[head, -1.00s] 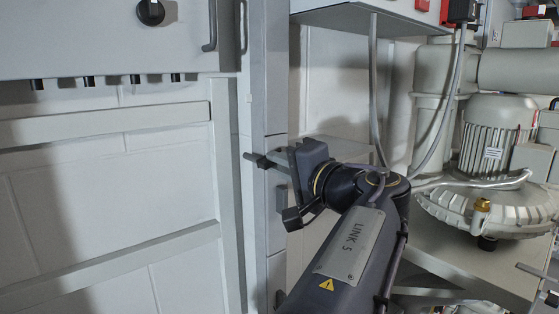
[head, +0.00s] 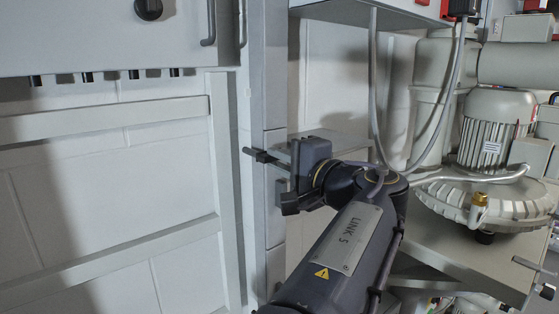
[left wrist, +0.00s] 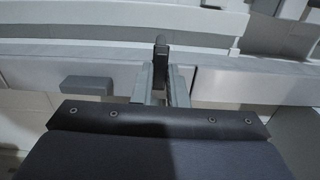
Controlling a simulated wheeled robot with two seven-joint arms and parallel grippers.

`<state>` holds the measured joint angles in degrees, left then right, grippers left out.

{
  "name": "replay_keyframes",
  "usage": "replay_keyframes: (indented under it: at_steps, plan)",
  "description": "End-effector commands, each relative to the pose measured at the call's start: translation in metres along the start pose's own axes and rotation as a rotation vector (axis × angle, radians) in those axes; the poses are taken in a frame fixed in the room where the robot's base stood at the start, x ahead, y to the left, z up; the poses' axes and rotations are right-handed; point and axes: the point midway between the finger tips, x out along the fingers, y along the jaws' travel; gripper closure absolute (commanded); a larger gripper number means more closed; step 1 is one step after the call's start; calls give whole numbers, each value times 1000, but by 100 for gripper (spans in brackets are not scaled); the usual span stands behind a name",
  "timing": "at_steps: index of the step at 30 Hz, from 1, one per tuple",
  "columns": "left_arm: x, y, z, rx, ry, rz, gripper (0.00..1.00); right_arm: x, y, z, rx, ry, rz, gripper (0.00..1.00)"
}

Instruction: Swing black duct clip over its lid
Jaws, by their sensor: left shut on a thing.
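The black duct clip (head: 256,154) is a short dark bar at the edge of a grey upright duct (head: 252,100). My left gripper (head: 272,160) reaches it from the right in the head view. In the left wrist view the two grey fingers of my left gripper (left wrist: 162,86) are closed around the clip (left wrist: 161,48), whose dark end stands up between them. The duct (left wrist: 240,86) runs across behind the fingers there. The fingers hide the clip's lower part, and I cannot tell its angle to the lid. My right gripper is not seen.
A grey block (left wrist: 87,85) sticks out left of the fingers in the left wrist view. A grey cabinet (head: 100,38) hangs at upper left. A blower (head: 480,200) stands on a bench at right, with cables (head: 374,90) hanging near my left wrist.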

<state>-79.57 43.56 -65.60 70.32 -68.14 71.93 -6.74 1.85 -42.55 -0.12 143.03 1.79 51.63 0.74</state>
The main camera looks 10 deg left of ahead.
Motion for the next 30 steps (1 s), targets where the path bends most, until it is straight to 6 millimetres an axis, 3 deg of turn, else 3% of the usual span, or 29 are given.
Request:
replay_keyframes:
  at_steps: [1, 6, 16, 30]
  plan:
    - [0, 1, 0, 3, 0, 1, 86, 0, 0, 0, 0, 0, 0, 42]
    - [0, 1, 0, 2, 0, 1, 65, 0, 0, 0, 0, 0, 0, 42]
    - [-5, 1, 0, 0, 1, 0, 65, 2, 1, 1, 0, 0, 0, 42]
    - [-73, 2, -1, 1, 2, -1, 65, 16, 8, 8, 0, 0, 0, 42]
